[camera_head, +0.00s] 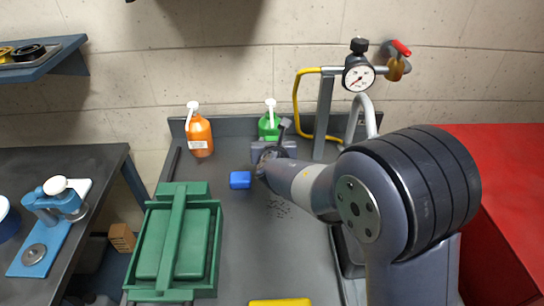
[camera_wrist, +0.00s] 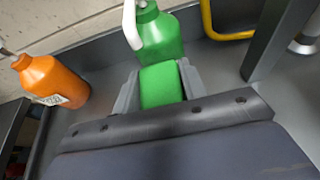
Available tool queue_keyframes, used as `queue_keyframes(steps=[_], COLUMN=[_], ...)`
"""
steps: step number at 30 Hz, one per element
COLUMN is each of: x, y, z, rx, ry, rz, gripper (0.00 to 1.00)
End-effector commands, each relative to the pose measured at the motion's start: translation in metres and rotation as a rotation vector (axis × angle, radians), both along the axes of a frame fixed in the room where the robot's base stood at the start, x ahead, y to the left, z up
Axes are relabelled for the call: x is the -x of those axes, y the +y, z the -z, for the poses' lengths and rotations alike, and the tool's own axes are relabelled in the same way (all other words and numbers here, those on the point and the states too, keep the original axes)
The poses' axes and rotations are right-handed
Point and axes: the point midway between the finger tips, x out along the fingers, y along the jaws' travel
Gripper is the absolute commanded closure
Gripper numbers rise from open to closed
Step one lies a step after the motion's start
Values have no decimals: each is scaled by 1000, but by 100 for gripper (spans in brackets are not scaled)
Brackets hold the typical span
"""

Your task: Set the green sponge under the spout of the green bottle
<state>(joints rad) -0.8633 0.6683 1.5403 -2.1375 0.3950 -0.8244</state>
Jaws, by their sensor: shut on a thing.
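The green bottle (camera_head: 268,126) with a white pump spout stands at the back of the grey bench. In the wrist view the green bottle (camera_wrist: 160,38) is right ahead of my gripper, with its white spout pointing down to the left. My gripper (camera_head: 272,152) is in front of the bottle in the head view. In the wrist view my gripper (camera_wrist: 160,82) is shut on the green sponge (camera_wrist: 160,86), which sits between its two grey fingers. The sponge looks close to the bottle's base; whether they touch I cannot tell. The sponge is hidden in the head view.
An orange bottle (camera_head: 200,136) stands to the left, and a blue block (camera_head: 240,180) lies left of my gripper. A gauge stand (camera_head: 325,115) with yellow hose rises at the right.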

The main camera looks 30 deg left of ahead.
Motion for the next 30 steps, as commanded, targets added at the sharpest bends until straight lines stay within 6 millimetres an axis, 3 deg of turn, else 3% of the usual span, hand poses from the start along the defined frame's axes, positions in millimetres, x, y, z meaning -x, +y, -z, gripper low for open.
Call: queue_keyframes(steps=[1,8,14,30], x=[2,3,3,0], y=[-1,-1,-2,1], z=[16,35,66,74], rx=[7,4,5,1], ry=[4,3,4,2], rz=[-2,-1,-1,0], gripper=[81,81,81,81])
